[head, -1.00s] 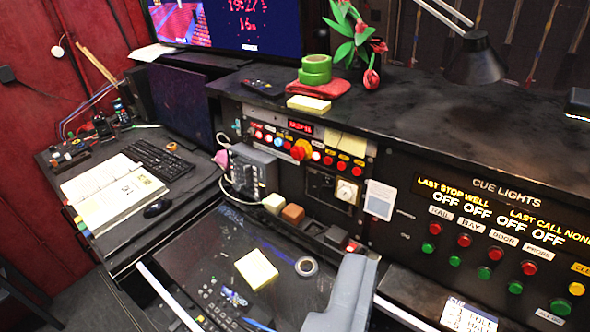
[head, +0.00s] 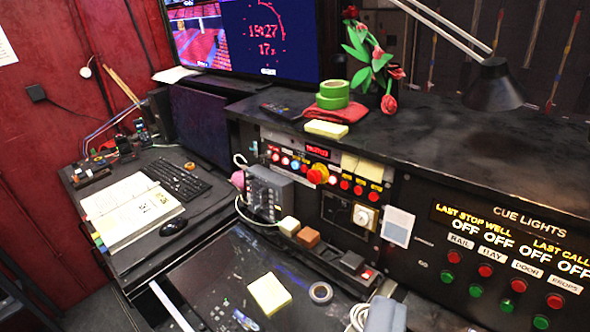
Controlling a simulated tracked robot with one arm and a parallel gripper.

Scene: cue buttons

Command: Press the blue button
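A row of small round lit buttons (head: 345,184) runs along the black control panel, on the far side of the desk well. Near its left end are a few pale, glowing buttons (head: 285,161). One of them looks bluish, but they are too small and bright for me to be sure which is the blue button.
A large red knob (head: 318,173) sits in the button row. A grey box with a cable (head: 268,192) stands left of it. The cue lights panel (head: 500,250) with red and green buttons is at right. A yellow notepad (head: 270,295) and tape roll (head: 321,292) lie below.

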